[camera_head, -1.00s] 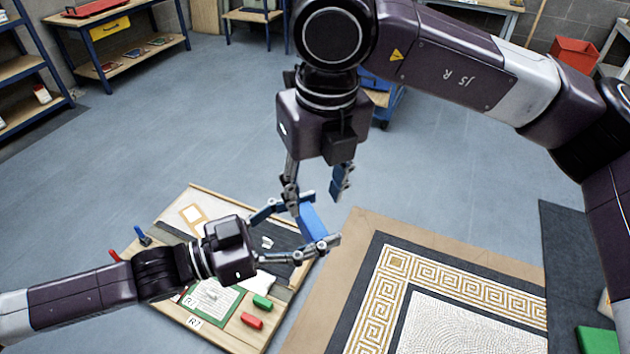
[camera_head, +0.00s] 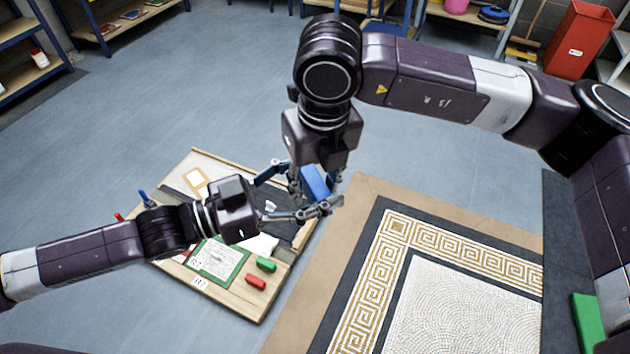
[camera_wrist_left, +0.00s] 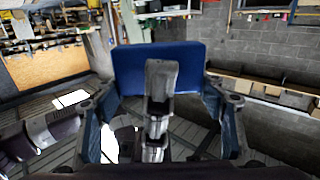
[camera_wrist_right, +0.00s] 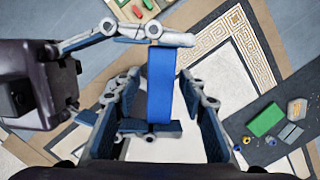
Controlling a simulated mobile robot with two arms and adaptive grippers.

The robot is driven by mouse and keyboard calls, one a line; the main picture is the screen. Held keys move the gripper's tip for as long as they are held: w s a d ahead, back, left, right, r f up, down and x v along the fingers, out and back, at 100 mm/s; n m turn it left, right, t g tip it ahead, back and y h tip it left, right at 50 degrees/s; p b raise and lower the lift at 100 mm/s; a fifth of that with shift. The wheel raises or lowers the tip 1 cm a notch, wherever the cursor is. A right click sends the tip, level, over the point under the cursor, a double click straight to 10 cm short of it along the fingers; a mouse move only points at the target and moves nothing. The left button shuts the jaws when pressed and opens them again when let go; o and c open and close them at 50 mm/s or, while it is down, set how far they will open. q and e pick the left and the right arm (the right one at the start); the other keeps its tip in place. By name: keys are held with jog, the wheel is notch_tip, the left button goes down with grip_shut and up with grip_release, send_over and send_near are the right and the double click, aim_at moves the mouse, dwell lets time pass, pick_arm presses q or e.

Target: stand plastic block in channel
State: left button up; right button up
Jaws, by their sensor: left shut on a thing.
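A blue plastic block (camera_head: 315,181) is held in the air above the right edge of a work board. My left gripper (camera_head: 305,190) is shut on it, with fingers at its two opposite ends; the block also shows in the left wrist view (camera_wrist_left: 185,68). My right gripper (camera_head: 316,190) points down over the block. In the right wrist view the block (camera_wrist_right: 160,85) stands between the right fingers (camera_wrist_right: 165,108), with a gap on both sides. One right finger crosses in front of the block in the left wrist view. I cannot clearly pick out the channel.
The work board (camera_head: 240,300) carries a green block (camera_head: 266,264), a red block (camera_head: 256,283) and a green-framed card (camera_head: 218,260). A mosaic panel (camera_head: 395,229) lies right of it. Another green block (camera_head: 587,322) lies on a dark mat (camera_head: 562,235) at the right. Bare floor lies behind.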

grip_shut()
pick_arm(q)
jog(key=o, duration=1.2)
jog(key=shift+o, duration=0.2)
